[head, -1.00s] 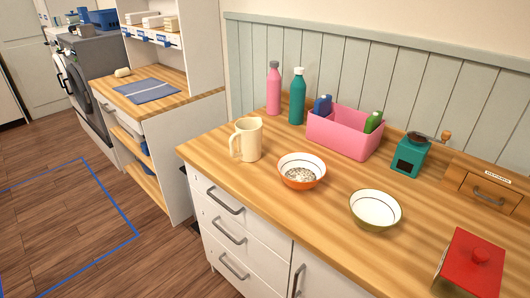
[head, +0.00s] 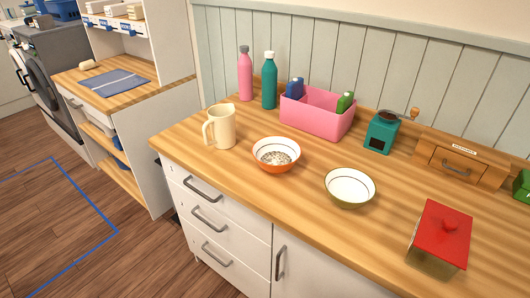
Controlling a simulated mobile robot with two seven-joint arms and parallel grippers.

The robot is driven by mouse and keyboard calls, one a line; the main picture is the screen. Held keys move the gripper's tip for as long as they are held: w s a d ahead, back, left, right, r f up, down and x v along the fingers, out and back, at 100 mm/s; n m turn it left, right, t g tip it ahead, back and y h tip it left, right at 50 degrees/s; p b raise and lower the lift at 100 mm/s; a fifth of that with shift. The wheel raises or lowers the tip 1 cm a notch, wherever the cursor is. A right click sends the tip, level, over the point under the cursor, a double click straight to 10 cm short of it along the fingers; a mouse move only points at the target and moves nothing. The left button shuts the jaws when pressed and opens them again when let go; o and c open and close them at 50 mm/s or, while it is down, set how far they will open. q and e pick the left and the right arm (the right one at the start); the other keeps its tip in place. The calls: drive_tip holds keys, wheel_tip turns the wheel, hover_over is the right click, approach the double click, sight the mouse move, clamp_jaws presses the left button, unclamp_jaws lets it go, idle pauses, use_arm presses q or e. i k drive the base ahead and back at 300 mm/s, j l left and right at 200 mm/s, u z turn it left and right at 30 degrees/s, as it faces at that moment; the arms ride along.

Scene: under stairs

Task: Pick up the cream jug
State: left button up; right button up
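The cream jug (head: 222,128) stands upright on the wooden counter (head: 290,205), near its left end. Its handle faces left toward the counter's edge. An orange bowl (head: 276,163) with a pale interior and speckled contents stands just to the right of the jug, apart from it. Neither of my grippers shows in the head view.
Behind the jug stand a pink bottle (head: 245,76), a teal bottle (head: 269,82) and a pink bin (head: 315,118). A green bowl (head: 350,188), teal grinder (head: 381,134), wooden drawer box (head: 455,165) and red-lidded box (head: 441,238) are to the right. The counter's front-left edge is clear.

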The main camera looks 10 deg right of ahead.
sight(221, 121)
drive_tip(key=j+z, duration=0.1)
drive_tip(key=z, duration=0.3)
drive_tip(key=i+j+z, duration=0.1)
drive_tip(key=z, duration=0.7)
drive_tip(key=j+z, duration=0.2)
drive_tip(key=z, duration=0.2)
drive_tip(key=j+z, duration=0.35)
drive_tip(key=k+j+z, duration=0.15)
drive_tip(key=j+z, duration=0.2)
drive_tip(key=k+j+z, duration=0.1)
drive_tip(key=j, duration=0.25)
drive_tip(key=k+j+z, duration=0.1)
drive_tip(key=j, duration=0.2)
drive_tip(key=k+j+z, duration=0.15)
drive_tip(key=j, duration=0.15)
